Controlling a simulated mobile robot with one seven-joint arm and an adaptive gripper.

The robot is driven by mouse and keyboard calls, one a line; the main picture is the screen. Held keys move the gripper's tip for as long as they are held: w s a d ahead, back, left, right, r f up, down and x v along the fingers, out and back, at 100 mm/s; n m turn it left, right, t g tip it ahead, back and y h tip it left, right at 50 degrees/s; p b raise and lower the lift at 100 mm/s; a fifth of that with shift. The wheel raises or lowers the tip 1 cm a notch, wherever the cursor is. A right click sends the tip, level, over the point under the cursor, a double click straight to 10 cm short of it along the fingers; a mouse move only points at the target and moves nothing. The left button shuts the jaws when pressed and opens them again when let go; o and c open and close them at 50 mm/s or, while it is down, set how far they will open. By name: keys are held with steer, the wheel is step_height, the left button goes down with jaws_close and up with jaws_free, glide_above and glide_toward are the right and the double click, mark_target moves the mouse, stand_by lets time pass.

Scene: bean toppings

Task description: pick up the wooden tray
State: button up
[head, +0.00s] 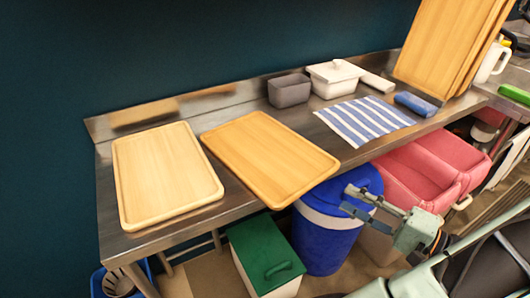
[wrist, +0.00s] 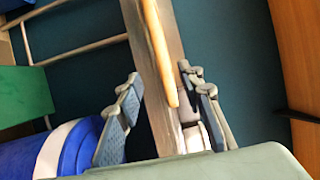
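Two wooden trays lie flat on the metal table. The lighter tray (head: 165,172) is at the left end. The darker tray (head: 268,155) is to its right, and its front corner juts past the table's front edge. My gripper (head: 347,199) is open and empty, in front of the table just below the darker tray's right corner. In the wrist view, a tray edge (wrist: 157,50) shows edge-on, lined up between the open fingers of my gripper (wrist: 160,72). The fingers look clear of it; the remaining depth gap is hard to judge.
The metal table (head: 225,205) has a striped cloth (head: 365,121), a grey bin (head: 289,90) and a white container (head: 333,80) farther right. Large wooden boards (head: 445,45) stand at the back right. A blue barrel (head: 325,235), green-lidded bin (head: 265,255) and red bins (head: 415,172) stand below.

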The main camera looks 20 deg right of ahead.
mark_target(319, 182)
steer(key=x, duration=0.8)
steer(key=shift+w+r, duration=0.2)
steer(key=shift+w, duration=0.05)
jaws_close()
